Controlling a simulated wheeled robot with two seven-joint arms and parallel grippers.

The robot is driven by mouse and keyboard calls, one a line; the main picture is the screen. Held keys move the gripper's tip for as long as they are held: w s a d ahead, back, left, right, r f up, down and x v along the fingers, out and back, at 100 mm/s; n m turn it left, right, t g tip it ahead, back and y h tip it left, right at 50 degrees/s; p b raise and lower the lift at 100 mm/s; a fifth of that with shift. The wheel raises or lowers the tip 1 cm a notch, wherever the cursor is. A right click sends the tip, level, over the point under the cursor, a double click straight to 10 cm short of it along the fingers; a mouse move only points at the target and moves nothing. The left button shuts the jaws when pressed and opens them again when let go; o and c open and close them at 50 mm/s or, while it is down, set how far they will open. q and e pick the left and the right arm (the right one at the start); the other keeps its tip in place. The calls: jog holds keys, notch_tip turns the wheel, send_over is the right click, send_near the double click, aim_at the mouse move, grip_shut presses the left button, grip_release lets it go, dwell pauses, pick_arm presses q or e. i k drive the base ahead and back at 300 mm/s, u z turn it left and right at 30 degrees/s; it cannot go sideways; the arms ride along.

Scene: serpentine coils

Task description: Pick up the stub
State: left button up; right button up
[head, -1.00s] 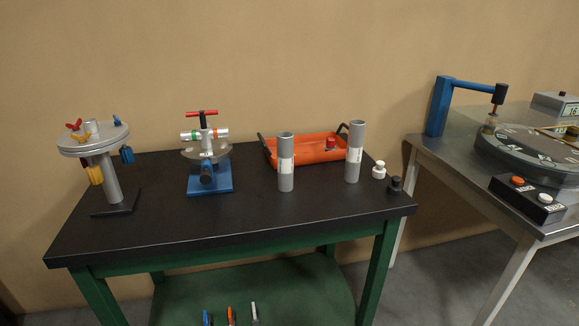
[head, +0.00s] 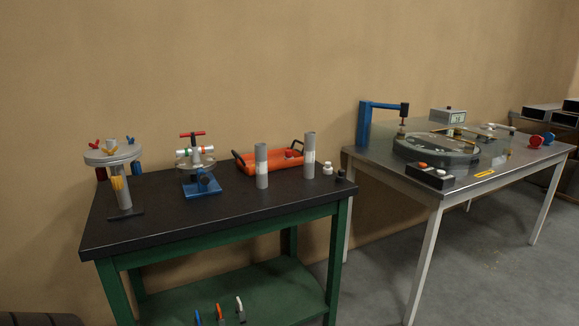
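Neither of my grippers is in view. No part is plainly marked as the stub. I cannot tell from the picture which of these is the stub.
The black-topped bench (head: 230,202) also bears a round stand (head: 113,155) with coloured clips, an orange tray (head: 272,163) behind the tubes, and small white (head: 327,169) and black (head: 340,176) knobs. A steel table (head: 470,187) with a dial machine stands right. Bench front is clear.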

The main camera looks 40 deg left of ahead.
aim_at(261, 152)
jog(key=z, duration=0.15)
jog(key=i, duration=2.05)
jog(key=u, duration=1.15)
jog(key=i, duration=1.05)
jog(key=u, duration=1.25)
